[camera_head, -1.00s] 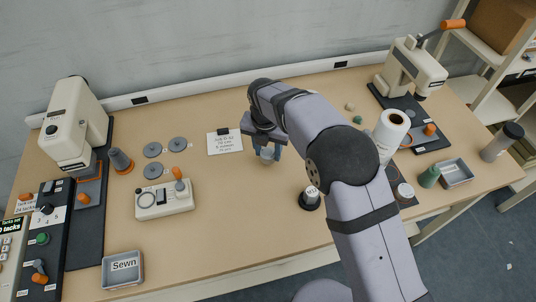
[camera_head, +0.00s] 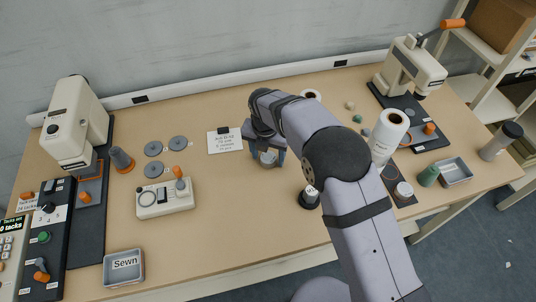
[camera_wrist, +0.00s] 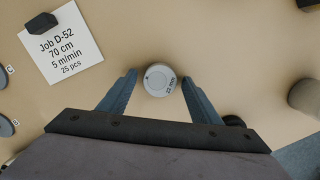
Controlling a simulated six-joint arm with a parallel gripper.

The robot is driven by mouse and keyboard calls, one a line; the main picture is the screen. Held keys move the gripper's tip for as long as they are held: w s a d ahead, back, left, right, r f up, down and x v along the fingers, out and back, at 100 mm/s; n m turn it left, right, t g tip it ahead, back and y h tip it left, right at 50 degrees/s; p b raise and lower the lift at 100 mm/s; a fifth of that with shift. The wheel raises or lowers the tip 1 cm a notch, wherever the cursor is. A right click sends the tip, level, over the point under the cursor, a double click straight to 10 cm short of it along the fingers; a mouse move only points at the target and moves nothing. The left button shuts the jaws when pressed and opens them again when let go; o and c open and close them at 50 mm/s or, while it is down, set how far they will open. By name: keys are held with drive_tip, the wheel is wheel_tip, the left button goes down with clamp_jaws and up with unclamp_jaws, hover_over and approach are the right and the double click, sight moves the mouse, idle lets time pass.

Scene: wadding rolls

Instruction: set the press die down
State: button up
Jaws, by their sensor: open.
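The press die (camera_head: 268,159) is a small, pale grey round piece with a size mark on its top. It stands upright on the bare table, below my gripper (camera_head: 267,157). In the wrist view the die (camera_wrist: 159,80) sits between the two blue fingers of my gripper (camera_wrist: 159,77), with a gap on each side. The jaws are open and the die looks clear of both fingers. Its lower side is hidden from the wrist view.
A job card (camera_head: 225,140) lies to the left and a black-based weight (camera_head: 310,197) stands to the right front. A control box (camera_head: 165,198), grey discs (camera_head: 154,149) and a tray marked Sewn (camera_head: 124,267) are further left. A white roll (camera_head: 387,132) and hand press (camera_head: 411,68) stand right.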

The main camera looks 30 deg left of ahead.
sight(267, 161)
drive_tip(key=shift+r, duration=0.15)
wheel_tip(267, 161, up, 12)
drive_tip(key=s+b, duration=0.1)
drive_tip(key=shift+s+d+b, duration=0.15)
drive_tip(key=shift+s+b, duration=0.1)
drive_tip(key=shift+b, duration=0.15)
drive_tip(key=shift+o, duration=0.5)
